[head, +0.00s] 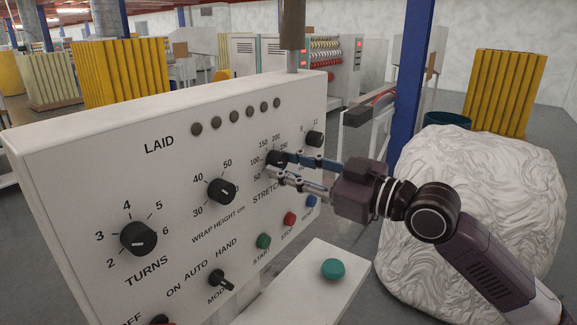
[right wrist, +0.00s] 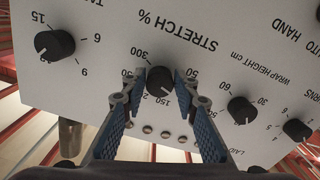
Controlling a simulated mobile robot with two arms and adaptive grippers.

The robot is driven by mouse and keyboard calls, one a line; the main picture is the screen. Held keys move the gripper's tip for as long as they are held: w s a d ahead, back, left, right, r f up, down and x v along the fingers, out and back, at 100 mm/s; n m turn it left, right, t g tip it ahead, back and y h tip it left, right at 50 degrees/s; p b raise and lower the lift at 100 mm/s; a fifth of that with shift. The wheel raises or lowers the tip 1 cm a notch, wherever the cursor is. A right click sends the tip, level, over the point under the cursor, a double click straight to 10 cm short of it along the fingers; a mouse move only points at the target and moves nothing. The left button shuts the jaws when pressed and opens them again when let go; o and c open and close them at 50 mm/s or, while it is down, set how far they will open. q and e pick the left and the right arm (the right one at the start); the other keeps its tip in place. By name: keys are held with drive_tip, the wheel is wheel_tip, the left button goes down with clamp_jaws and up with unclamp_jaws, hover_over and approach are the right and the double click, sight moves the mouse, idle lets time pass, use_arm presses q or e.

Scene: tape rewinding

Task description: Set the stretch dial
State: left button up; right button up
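The stretch dial (head: 276,158) is a black knob on the white control panel, partly hidden by my right gripper in the head view. In the right wrist view the dial (right wrist: 160,82) shows upside down, below the STRETCH % label, with its scale marks partly covered. My right gripper (head: 280,168) reaches in from the right. Its blue-padded fingers (right wrist: 160,88) stand apart, one on each side of the dial, with the tips close to the panel. Any contact with the knob is too small to tell. My left gripper is not in view.
The panel also carries a turns dial (head: 139,238), a wrap height dial (head: 221,191), a mode switch (head: 220,280) and green, red and blue buttons. A ledge with a green button (head: 333,268) juts out below. A white wrapped bale (head: 490,200) stands right, behind my arm.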

drive_tip(key=shift+o, duration=1.4)
drive_tip(key=shift+d, duration=0.1)
drive_tip(key=v, duration=1.2)
